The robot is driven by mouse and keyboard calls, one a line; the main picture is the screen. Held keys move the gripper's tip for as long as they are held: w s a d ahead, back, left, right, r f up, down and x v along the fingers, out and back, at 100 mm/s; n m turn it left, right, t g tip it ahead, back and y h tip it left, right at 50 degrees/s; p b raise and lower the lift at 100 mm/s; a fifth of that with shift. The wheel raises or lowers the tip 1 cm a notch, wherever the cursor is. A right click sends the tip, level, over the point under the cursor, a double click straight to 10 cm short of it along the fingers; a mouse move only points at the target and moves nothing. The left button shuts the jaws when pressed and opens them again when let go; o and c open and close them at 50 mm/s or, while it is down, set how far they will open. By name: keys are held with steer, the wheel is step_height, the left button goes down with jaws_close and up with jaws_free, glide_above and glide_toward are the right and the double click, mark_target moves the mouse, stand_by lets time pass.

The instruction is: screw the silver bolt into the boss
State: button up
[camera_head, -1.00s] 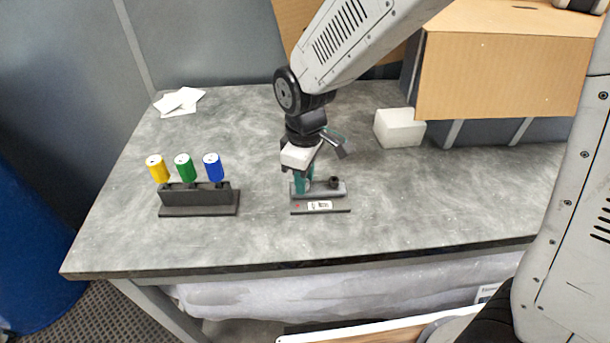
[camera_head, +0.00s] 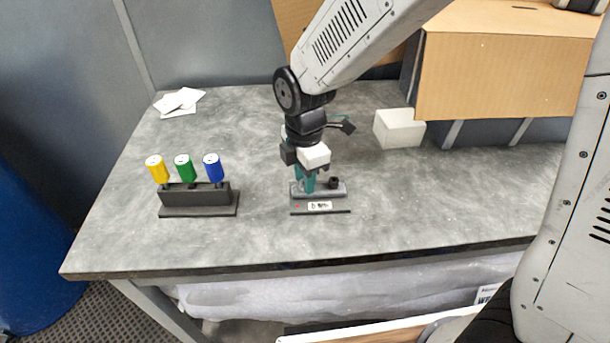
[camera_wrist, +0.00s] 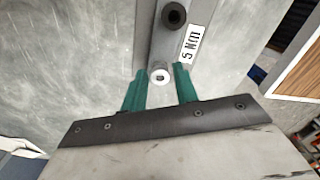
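The silver bolt (camera_wrist: 160,76) shows its round head with a dark recess in the wrist view, at the end of a grey fixture block (camera_wrist: 160,45). It seems to stand in the boss, which is hidden beneath the head. My gripper (camera_wrist: 160,72) points down at the bolt, with one teal finger on each side of the head. Narrow gaps seem to show between fingers and head, so it looks open around the bolt. In the head view my gripper (camera_head: 308,186) is at the left part of the fixture (camera_head: 322,192), and the bolt is hidden there.
A black round knob (camera_head: 333,182) stands on the fixture's right part, close to my gripper. A dark rack (camera_head: 198,196) with yellow, green and blue cylinders stands left. A white block (camera_head: 398,128) and cardboard box (camera_head: 505,75) are behind right. The front table is clear.

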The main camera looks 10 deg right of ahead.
steer(key=n, duration=0.4)
steer(key=shift+n, duration=0.3)
steer(key=n, duration=0.4)
steer(key=c, duration=0.6)
steer(key=m, duration=0.4)
steer(key=m, duration=0.4)
steer(key=shift+m, duration=0.4)
